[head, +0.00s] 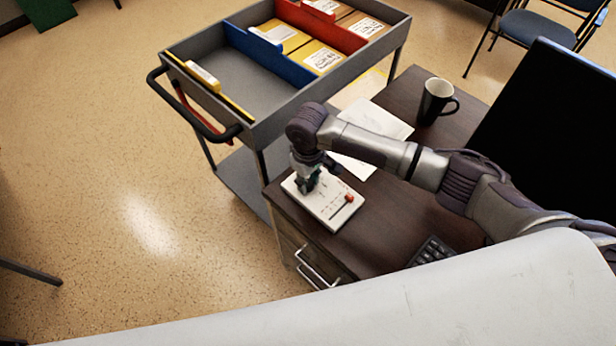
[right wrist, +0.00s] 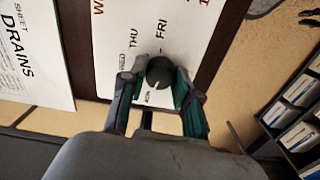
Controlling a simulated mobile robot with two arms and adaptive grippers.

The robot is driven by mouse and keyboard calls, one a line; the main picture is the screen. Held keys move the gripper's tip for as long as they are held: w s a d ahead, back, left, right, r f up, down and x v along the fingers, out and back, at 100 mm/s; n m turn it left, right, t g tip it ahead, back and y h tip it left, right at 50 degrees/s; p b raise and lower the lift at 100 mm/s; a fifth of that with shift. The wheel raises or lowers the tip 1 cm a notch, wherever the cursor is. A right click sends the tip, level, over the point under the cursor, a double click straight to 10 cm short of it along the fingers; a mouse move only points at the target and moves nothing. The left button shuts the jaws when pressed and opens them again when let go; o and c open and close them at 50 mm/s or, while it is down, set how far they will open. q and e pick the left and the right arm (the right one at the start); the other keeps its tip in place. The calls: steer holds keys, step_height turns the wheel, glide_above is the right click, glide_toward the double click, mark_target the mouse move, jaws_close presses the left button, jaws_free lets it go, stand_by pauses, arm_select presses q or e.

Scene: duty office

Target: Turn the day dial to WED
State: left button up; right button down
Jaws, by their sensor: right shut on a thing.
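A white panel (head: 325,212) lies flat on the corner of the dark desk, with a red-tipped slider or lever on it. In the right wrist view the panel (right wrist: 185,35) carries the printed labels THU and FRI, and a partly readable label left of the dial. The day dial (right wrist: 160,71) is a round black knob. A small light mark shows at its lower edge; I cannot tell for sure which label it points to. My right gripper (head: 309,185) reaches down on the panel, its fingers (right wrist: 160,88) shut on the dial from both sides. My left gripper is out of view.
A grey cart (head: 240,135) with blue and red dividers and yellow folders stands beside the desk. Paper sheets (head: 378,120), a dark mug (head: 434,103), a keyboard (head: 432,250) and a monitor (head: 550,125) are on the desk.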

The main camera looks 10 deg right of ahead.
mark_target(308, 183)
steer(key=m+p, duration=0.2)
steer(key=p, duration=0.1)
steer(key=m+p, duration=0.5)
steer(key=p, duration=0.1)
steer(key=shift+r+m, duration=0.3)
steer(key=shift+m, duration=0.1)
steer(key=m+p, duration=0.2)
steer(key=m, duration=0.1)
steer(key=shift+f+p, duration=0.1)
steer(key=shift+p, duration=0.3)
steer(key=shift+f+m+p, duration=0.15)
steer(key=shift+m+p, duration=0.75)
steer(key=shift+m, duration=1.1)
steer(key=c, duration=0.8)
jaws_free()
step_height(308, 183, up, 12)
